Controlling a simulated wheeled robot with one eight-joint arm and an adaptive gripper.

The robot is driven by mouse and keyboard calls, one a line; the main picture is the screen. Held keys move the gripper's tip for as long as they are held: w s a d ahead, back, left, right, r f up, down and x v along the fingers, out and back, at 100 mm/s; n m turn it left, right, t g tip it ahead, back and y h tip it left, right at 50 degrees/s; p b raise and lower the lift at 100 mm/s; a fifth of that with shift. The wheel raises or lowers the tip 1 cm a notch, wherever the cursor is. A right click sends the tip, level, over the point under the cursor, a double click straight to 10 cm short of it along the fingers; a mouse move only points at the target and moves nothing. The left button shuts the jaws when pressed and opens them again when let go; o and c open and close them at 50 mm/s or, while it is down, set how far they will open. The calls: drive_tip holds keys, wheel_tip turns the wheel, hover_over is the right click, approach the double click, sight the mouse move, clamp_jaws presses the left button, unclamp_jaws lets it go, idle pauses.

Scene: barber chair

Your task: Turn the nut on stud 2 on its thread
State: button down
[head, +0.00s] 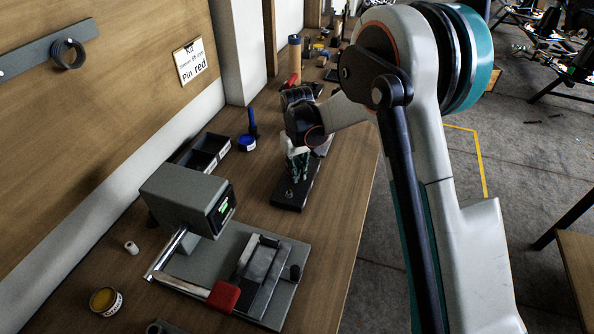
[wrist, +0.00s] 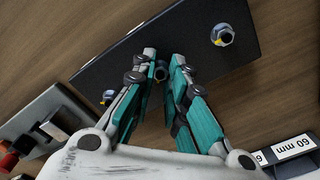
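A black plate (wrist: 205,62) carries three studs in a row. The middle stud (wrist: 162,72) shows between my fingertips; its nut is mostly hidden by them. A silver nut on a stud (wrist: 222,36) stands clear at the upper right of the wrist view. Another stud with a nut (wrist: 108,97) shows at the lower left, beside a finger. My gripper (wrist: 163,65) reaches down over the plate, its teal fingers close together on both sides of the middle nut, seemingly shut on it. In the head view my gripper (head: 298,172) hides the middle of the plate (head: 292,202).
A grey press-like device (head: 195,195) with a red-handled lever stands in front of the plate on the bench. A black bin (head: 205,152) and a blue tin (head: 246,143) lie to the left.

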drive_tip(key=shift+m, duration=0.3)
drive_tip(key=m, duration=0.3)
drive_tip(key=shift+m, duration=0.4)
drive_tip(key=m, duration=0.4)
drive_tip(key=shift+m, duration=0.3)
idle(0.3)
drive_tip(key=c, duration=1.5)
unclamp_jaws()
drive_tip(key=shift+c, duration=0.2)
wheel_tip(320, 180, up, 12)
